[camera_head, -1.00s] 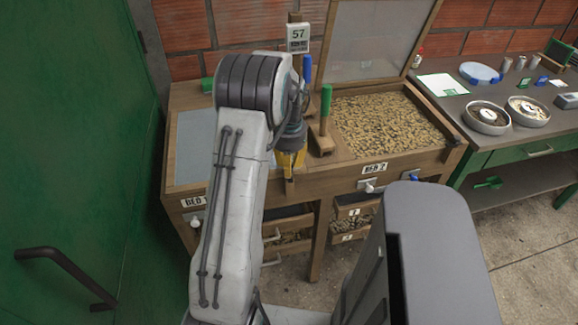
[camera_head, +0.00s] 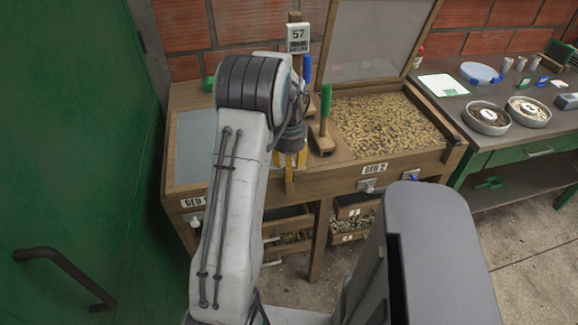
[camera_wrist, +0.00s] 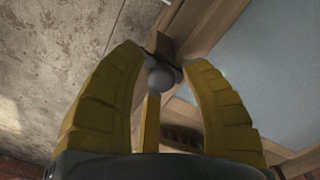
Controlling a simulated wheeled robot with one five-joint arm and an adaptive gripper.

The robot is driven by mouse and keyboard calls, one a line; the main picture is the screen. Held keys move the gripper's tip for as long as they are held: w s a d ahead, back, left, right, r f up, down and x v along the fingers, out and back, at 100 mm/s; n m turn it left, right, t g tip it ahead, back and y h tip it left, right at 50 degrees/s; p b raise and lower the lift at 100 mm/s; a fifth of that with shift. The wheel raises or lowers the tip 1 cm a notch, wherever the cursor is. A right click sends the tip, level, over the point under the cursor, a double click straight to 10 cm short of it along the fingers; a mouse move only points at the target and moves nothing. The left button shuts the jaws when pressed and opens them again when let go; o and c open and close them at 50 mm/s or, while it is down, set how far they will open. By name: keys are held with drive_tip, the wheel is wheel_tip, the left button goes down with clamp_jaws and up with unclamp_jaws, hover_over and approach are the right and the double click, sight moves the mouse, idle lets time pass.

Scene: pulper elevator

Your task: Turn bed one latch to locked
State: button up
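The bed one box, with its grey-blue lid panel (camera_head: 196,146) down and its label (camera_head: 193,202) partly behind my arm, stands at the left. My gripper (camera_head: 290,163) is at the box's right front, pointing down. In the wrist view my gripper (camera_wrist: 165,85) has its two yellow fingers spread wide, with no object clamped. Between them is a round grey knob (camera_wrist: 162,78) beside a narrow tan strip (camera_wrist: 151,122), which looks like the latch. A narrow strip (camera_head: 289,187) also shows below the fingers in the head view. I cannot tell whether the fingers touch the knob.
Bed two (camera_head: 390,125), full of beans with its lid raised, is to the right. A green-handled tool (camera_head: 325,110) and a blue-handled one stand close to my gripper. Drawers (camera_head: 290,240) sit below. A side table (camera_head: 515,140) holds dishes. A green door is at left.

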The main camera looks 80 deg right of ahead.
drive_tip(key=shift+o, duration=0.8)
drive_tip(key=shift+r, duration=0.1)
drive_tip(key=shift+r, duration=0.15)
wheel_tip(320, 180, up, 12)
drive_tip(key=shift+f, duration=0.2)
idle(0.6)
